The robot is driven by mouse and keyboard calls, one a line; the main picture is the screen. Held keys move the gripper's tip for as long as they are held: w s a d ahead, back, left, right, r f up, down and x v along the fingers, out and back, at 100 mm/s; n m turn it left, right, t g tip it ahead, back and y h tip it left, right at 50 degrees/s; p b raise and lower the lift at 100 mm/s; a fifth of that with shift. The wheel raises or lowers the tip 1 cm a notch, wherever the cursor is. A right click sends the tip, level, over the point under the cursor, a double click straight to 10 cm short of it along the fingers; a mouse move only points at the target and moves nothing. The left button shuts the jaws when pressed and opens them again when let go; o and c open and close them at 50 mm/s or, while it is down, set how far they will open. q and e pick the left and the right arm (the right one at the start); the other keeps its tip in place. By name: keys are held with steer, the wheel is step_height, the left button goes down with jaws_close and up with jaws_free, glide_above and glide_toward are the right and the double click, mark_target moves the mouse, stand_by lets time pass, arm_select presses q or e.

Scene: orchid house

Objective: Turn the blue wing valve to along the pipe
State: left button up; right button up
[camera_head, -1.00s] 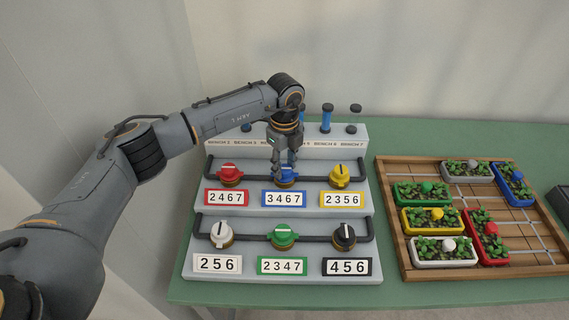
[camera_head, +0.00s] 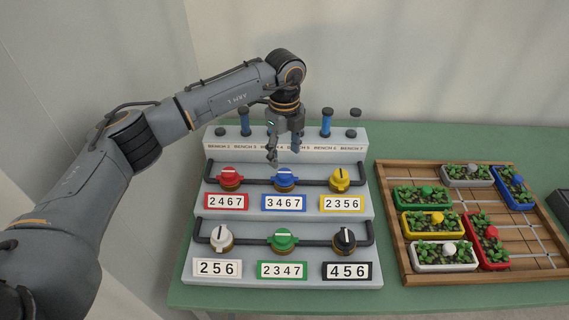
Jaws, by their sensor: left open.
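The blue wing valve (camera_head: 285,176) sits in the middle of the upper dark pipe (camera_head: 312,182), above the label 3467. Its wing and pale mark lie sideways, along the pipe. My left gripper (camera_head: 284,153) hangs above and behind the blue valve, open and empty, with its fingers apart and clear of the valve. My right gripper does not show.
The red valve (camera_head: 230,177) and yellow valve (camera_head: 340,178) flank the blue one. White (camera_head: 221,237), green (camera_head: 283,238) and black (camera_head: 345,238) valves stand on the lower pipe. Sight tubes (camera_head: 326,122) rise behind. A wooden rack (camera_head: 399,245) of planters stands right.

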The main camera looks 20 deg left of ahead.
mark_target(284, 172)
arm_select(q)
step_height(284, 172, up, 6)
steer(key=shift+f, duration=0.1)
stand_by(0.5)
